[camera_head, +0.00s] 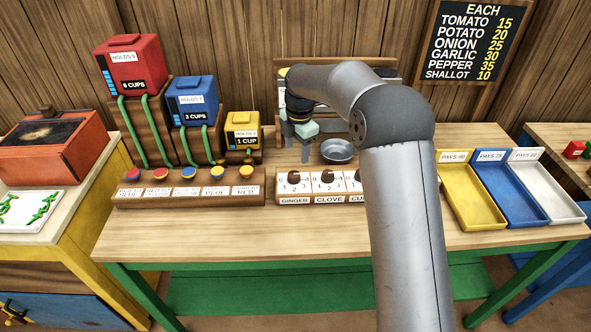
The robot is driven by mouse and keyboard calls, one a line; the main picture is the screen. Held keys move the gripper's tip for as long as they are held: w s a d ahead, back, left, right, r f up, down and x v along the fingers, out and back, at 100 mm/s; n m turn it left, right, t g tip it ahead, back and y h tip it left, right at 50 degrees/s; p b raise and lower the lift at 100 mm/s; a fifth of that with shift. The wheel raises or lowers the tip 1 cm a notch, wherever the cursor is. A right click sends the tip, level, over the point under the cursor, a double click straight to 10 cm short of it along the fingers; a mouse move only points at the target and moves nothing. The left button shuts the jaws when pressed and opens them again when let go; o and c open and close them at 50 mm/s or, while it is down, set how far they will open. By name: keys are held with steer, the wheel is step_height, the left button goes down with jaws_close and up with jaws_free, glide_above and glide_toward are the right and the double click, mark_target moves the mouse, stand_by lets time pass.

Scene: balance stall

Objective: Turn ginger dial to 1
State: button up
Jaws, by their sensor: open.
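The ginger dial (294,175) is a small brown knob on a white numbered plate, above the label GINGER, on the wooden dial panel near the middle of the table. Numbers show around it, but its pointing direction is too small to tell. The clove dial (327,175) sits just to its right. My gripper (301,132) is open, above and behind the dial panel, apart from the ginger dial. Its fingers show pale teal pads, and nothing is seen between them.
A grey metal bowl (338,150) stands close to the right of my gripper. A row of coloured buttons (189,173) lies left of the dials. My arm hides the panel's right end. The front tabletop (250,232) is clear.

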mark_target(295, 174)
steer(key=f, duration=0.3)
steer(key=f+p, duration=0.1)
steer(key=f, duration=0.6)
steer(key=shift+w+a+p, duration=0.25)
steer(key=shift+w+p, duration=0.05)
steer(key=shift+p, duration=0.1)
steer(key=c, duration=1)
